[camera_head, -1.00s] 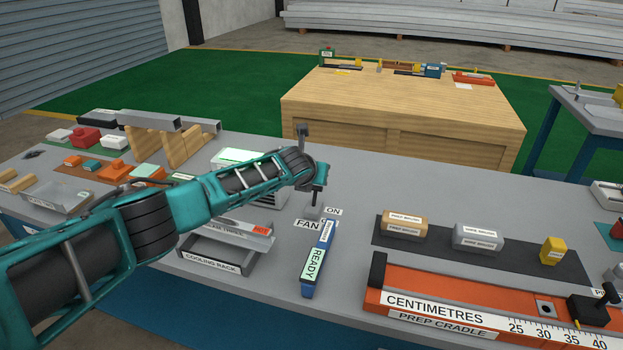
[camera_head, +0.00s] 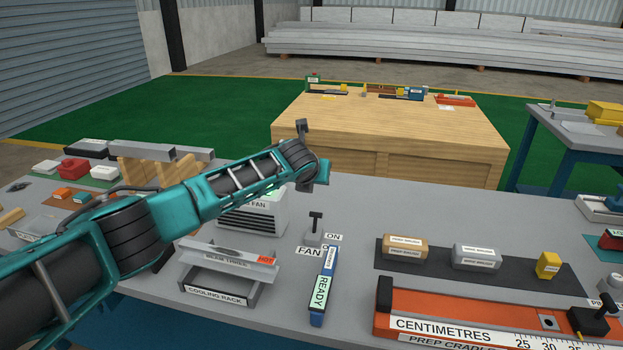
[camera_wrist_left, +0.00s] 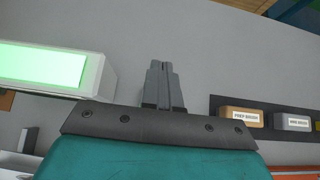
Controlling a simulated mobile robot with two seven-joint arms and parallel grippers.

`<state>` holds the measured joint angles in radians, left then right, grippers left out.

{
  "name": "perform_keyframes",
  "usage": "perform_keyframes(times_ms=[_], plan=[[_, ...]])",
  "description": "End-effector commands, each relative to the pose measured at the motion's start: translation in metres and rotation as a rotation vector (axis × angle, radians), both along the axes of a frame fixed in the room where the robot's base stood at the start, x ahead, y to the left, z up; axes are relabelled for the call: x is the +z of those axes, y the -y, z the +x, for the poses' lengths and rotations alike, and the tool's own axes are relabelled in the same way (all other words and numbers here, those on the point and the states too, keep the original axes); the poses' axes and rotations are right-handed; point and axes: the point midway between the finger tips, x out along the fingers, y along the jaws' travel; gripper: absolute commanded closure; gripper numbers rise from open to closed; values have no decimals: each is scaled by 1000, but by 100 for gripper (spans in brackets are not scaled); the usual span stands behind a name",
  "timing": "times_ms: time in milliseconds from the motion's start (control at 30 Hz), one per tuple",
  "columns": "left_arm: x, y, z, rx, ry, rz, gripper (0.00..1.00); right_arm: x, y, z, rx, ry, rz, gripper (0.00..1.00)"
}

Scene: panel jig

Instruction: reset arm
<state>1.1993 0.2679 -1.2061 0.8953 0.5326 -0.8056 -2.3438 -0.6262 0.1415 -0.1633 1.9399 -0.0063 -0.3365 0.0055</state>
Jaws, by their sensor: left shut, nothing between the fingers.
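My left arm reaches in from the left in the head view, teal and dark grey. Its gripper (camera_head: 305,187) is above the bench, raised behind and above the fan switch (camera_head: 314,228), clear of it. In the left wrist view the gripper's two grey fingers (camera_wrist_left: 163,88) are together with nothing between them. The fan switch is a black T-shaped lever on a grey base, standing upright beside the ON and FAN labels. The white fan box (camera_head: 252,218) is partly hidden behind my arm. My right gripper is in neither view.
A blue READY bar (camera_head: 323,287) lies before the switch. The cooling rack (camera_head: 214,290) carries a grey beam marked HOT (camera_head: 228,256). Brushes (camera_head: 405,246) and an orange prep cradle (camera_head: 480,312) are at right. Bare grey bench (camera_head: 420,205) lies right of the gripper.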

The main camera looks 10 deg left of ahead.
Motion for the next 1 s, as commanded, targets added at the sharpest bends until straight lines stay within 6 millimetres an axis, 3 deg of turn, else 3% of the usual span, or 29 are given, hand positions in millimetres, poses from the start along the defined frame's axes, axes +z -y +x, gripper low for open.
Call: perform_keyframes(times_ms=[200, 267, 367, 500, 700, 867, 1000], plan=[[-4, 3, -3, 1, -7, -11, 100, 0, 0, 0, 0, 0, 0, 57], [-14, 10, -10, 9, -25, -42, 100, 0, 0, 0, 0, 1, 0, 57], [-45, 35, -35, 42, -85, -149, 100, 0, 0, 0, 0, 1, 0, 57], [-94, 78, -95, 161, -217, -398, 100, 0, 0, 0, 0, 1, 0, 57], [-134, 113, -181, 439, -397, -752, 100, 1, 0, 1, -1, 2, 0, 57], [-148, 115, -242, 731, -509, -1008, 100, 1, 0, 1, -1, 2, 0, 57], [-154, 98, -292, 1039, -570, -1209, 100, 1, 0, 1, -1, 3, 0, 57]])
